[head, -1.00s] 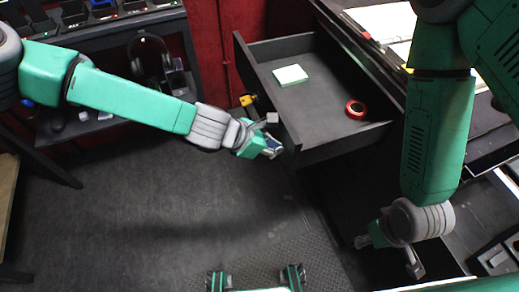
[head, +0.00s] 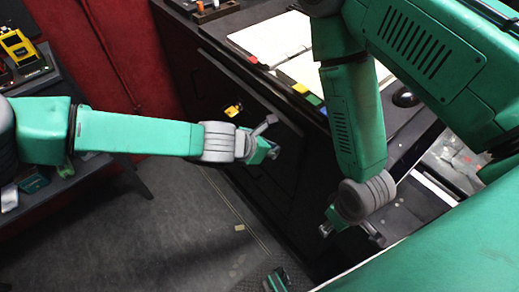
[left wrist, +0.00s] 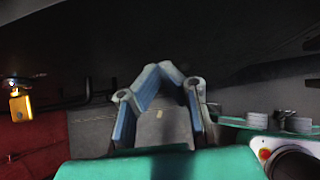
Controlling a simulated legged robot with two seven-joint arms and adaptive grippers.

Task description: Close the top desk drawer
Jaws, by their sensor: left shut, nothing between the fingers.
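The dark desk (head: 178,38) stands in the middle of the head view. Its top drawer front (head: 255,98) looks flush or nearly flush with the desk face, and the drawer's inside is not visible. My left gripper (head: 273,151) is shut and empty, close in front of the desk face below the top edge. I cannot tell if it touches. The left wrist view shows its blue fingers (left wrist: 160,80) with their tips together, under a large dark surface. My right gripper (head: 350,232) hangs low at the desk's right part; its finger opening is unclear.
A small yellow object (head: 233,110) shows beside my left gripper. Papers (head: 272,38) with coloured tabs lie on the desktop. A red wall (head: 105,50) and a shelf with tools (head: 22,50) are at the left.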

